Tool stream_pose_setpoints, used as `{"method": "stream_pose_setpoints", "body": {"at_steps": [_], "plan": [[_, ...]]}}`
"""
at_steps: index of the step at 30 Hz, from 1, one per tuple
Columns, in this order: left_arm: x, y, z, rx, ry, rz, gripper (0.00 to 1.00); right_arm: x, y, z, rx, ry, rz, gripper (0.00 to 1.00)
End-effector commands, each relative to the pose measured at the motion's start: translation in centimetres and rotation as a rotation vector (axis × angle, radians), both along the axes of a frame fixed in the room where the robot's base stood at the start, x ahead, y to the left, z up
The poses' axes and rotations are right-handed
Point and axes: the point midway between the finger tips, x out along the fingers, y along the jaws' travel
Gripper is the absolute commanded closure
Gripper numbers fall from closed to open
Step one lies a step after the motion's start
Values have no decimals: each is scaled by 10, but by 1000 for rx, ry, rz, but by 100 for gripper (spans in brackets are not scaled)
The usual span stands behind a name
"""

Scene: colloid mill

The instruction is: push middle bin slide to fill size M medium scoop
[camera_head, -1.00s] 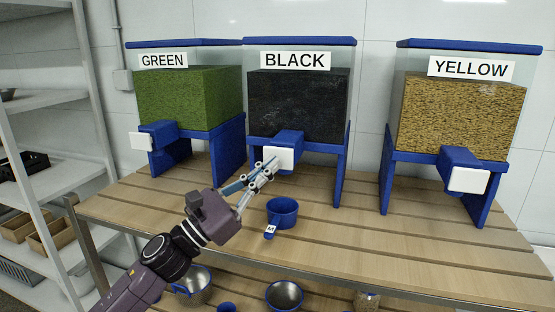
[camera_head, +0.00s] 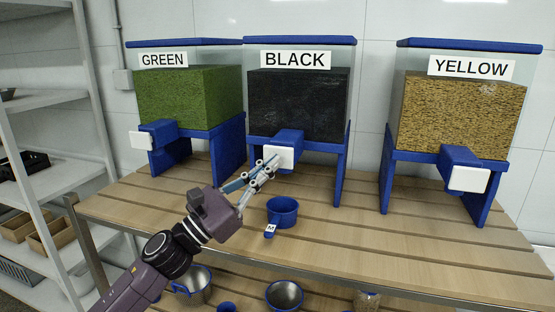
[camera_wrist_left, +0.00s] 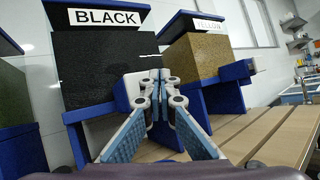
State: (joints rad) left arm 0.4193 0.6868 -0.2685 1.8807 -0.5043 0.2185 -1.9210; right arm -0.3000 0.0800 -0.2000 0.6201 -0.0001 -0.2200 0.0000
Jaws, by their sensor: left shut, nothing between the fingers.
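The middle bin (camera_head: 297,105), labelled BLACK, holds black material on a blue stand. Its blue spout ends in a white slide (camera_head: 279,157) at the front. My left gripper (camera_head: 273,161) is shut and empty, with its fingertips at the white slide; contact cannot be told for sure. In the left wrist view, the closed fingertips (camera_wrist_left: 157,76) cover part of the white slide (camera_wrist_left: 136,88). The blue scoop (camera_head: 283,213) stands upright on the table below and in front of the spout. Its handle carries a white tag with a letter that looks like M. My right gripper is not in view.
The GREEN bin (camera_head: 188,98) stands to the left and the YELLOW bin (camera_head: 455,115) to the right. Metal bowls (camera_head: 285,295) sit below the slatted wooden table (camera_head: 400,245). The table's front right is clear. A white shelf (camera_head: 50,178) stands at the left.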

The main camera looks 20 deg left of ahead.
Motion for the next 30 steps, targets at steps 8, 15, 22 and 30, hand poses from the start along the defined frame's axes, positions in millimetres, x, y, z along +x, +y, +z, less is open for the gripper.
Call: {"method": "stream_pose_setpoints", "body": {"at_steps": [8,15,22,30], "plan": [[4,0,0,-1,1,-1,100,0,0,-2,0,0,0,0],[4,0,0,-2,1,0,100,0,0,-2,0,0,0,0],[7,0,0,-2,0,0,100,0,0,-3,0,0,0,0],[10,0,0,-2,0,0,100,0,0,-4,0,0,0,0]]}}
